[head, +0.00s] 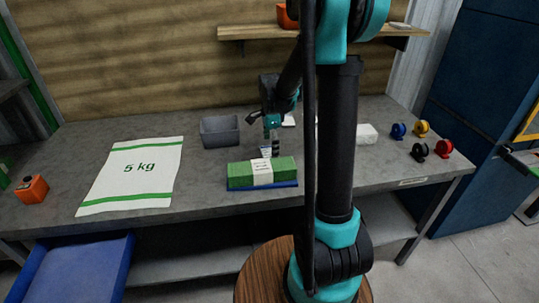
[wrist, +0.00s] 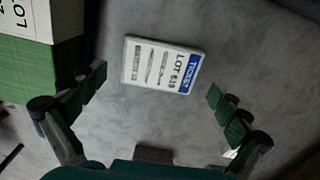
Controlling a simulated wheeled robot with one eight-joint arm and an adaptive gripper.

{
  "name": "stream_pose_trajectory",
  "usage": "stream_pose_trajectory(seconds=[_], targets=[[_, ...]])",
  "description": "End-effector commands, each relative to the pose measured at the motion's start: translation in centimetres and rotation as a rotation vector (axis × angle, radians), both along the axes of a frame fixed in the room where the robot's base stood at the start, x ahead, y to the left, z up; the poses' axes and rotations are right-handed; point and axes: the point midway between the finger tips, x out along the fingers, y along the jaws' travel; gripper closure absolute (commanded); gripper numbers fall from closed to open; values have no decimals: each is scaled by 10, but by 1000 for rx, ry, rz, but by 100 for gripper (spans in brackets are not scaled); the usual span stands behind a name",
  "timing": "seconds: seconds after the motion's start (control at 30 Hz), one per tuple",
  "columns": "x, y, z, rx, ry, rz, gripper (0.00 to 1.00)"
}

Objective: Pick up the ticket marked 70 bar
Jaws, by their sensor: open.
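A white ticket (wrist: 160,65) with a blue "TICKET" band lies flat on the grey bench in the wrist view. It reads "LOT 619"; its smaller lines are too blurred to read, and I see no legible "70 bar". In the head view this ticket (head: 266,152) is small, just behind the green bundle. My gripper (wrist: 157,82) is open and empty above it, with one finger to each side of the ticket. In the head view my gripper (head: 271,134) points down behind the bundle. A small white item (head: 288,121) farther back is partly hidden by my arm.
The green bundle (head: 284,170) with a white lot band stands close in front, and at the left of the wrist view (wrist: 40,90). A grey bin (head: 220,131) is left behind. A 5 kg sack (head: 138,172), white block (head: 366,134) and several coloured spools (head: 421,129) lie apart.

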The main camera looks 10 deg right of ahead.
Motion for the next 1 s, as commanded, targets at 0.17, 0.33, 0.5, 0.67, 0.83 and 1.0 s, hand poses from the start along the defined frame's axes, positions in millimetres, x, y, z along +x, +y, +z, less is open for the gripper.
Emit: stream_pose_trajectory(seconds=[0.17,0.33,0.5,0.67,0.83,1.0], targets=[[0,0,-14,0,0,0,0],[0,0,-14,0,0,0,0],[0,0,-14,0,0,0,14],[0,0,-14,0,0,0,34],[0,0,-14,0,0,0,47],[0,0,-14,0,0,0,47]])
